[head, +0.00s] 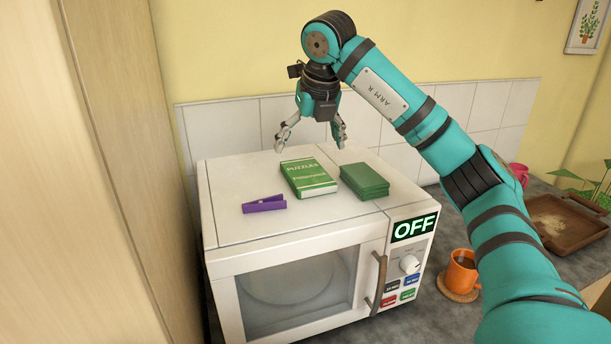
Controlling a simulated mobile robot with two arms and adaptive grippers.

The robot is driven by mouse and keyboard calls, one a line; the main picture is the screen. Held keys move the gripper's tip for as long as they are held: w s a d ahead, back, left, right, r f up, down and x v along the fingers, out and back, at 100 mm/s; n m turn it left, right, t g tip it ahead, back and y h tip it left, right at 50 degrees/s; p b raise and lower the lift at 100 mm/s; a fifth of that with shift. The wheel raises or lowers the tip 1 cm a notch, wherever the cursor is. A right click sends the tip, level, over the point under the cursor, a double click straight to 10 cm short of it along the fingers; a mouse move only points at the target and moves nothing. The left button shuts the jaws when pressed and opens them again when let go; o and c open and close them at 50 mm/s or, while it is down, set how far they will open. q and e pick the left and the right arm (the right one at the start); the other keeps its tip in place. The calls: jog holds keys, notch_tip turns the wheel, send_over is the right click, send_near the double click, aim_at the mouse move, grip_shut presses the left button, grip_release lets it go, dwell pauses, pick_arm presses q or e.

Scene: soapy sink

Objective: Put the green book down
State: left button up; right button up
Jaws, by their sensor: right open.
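A green book (308,178) with "PUZZLES" on its cover lies flat on top of the white microwave (240,226). My right gripper (311,145) is open and empty above the back of the microwave top, just behind and above the book. Its two fingers are spread apart and point down, clear of the book as far as I can see. A stack of flat green pieces (365,181) lies just right of the book. My left gripper is not in view.
A purple clip-like object (264,204) lies left of the book. The microwave's display reads OFF. An orange mug (462,273), a pink mug (518,175) and a brown tray (566,222) stand on the counter at right. A tall wooden panel (100,150) borders the left.

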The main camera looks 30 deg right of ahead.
aim_at(307, 171)
jog(key=x, duration=0.2)
jog(key=shift+f+p, duration=0.3)
jog(key=shift+f, duration=0.1)
jog(key=p+x, duration=0.1)
jog(key=x, duration=0.2)
jog(key=p+x, duration=0.1)
jog(key=shift+d+f+p, duration=0.3)
jog(key=shift+d+f, duration=0.05)
jog(key=shift+f, duration=0.05)
jog(key=shift+w+f, duration=0.15)
jog(key=shift+f, duration=0.15)
jog(key=c, duration=1.4)
jog(key=shift+o, duration=0.2)
jog(key=shift+r, duration=0.15)
